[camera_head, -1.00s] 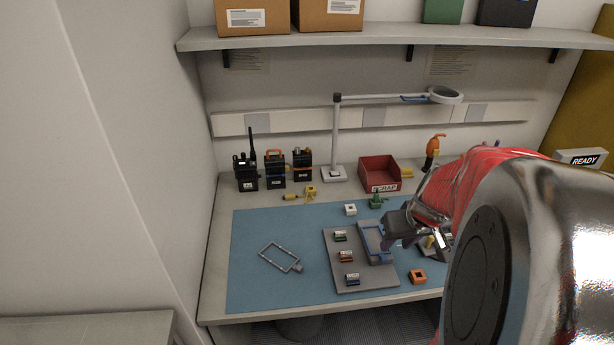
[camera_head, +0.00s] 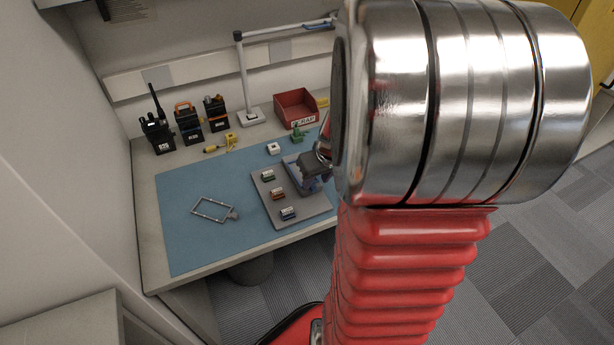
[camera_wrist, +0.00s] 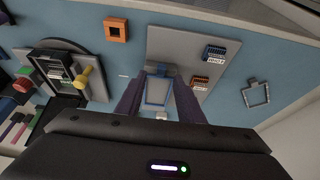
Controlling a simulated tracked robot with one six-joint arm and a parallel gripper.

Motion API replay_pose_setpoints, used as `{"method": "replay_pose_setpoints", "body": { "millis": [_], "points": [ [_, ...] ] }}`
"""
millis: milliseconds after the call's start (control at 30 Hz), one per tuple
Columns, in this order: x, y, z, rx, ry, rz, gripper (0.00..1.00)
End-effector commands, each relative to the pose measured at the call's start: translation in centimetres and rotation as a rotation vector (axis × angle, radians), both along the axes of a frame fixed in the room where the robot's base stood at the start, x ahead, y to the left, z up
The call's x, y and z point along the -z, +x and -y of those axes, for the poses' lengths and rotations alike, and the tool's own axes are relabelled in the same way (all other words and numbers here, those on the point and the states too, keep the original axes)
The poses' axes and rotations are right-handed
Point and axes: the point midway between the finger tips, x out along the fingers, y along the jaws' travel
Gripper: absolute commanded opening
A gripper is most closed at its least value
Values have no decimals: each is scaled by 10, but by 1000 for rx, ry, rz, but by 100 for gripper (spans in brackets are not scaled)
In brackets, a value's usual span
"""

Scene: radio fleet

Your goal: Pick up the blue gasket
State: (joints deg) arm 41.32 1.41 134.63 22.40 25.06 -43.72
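The blue gasket (camera_wrist: 158,104) is a thin rectangular ring lying on the grey tray (camera_wrist: 215,35), seen in the wrist view. My gripper (camera_wrist: 159,78) points at it with its two dark fingers apart, one on either side of the gasket. Nothing is clearly held; I cannot tell whether the fingers touch it. In the head view my gripper (camera_head: 318,165) is over the right part of the tray (camera_head: 262,188) and, with my arm, hides most of the gasket.
Several small connectors, including an orange one (camera_head: 277,194), sit on the tray. A pale frame (camera_head: 213,210) lies left on the blue mat (camera_head: 180,235). Radios (camera_head: 157,132), a lamp (camera_head: 244,80) and a red bin (camera_head: 296,107) stand behind. An orange block (camera_wrist: 116,30) is near the tray.

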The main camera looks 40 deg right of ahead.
Motion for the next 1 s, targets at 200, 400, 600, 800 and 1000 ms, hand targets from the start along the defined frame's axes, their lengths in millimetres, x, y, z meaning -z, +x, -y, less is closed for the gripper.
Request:
{"method": "replay_pose_setpoints", "body": {
  "millis": [200, 400, 600, 800, 1000],
  "points": [
    [23, 8, 1, -1, 2, -1, 34],
    [30, 11, 2, -1, 0, 0, 34],
    [30, 11, 2, -1, 0, 0, 34],
    [30, 11, 2, -1, 0, 0, 34],
    [30, 11, 2, -1, 0, 0, 27]
  ]
}}
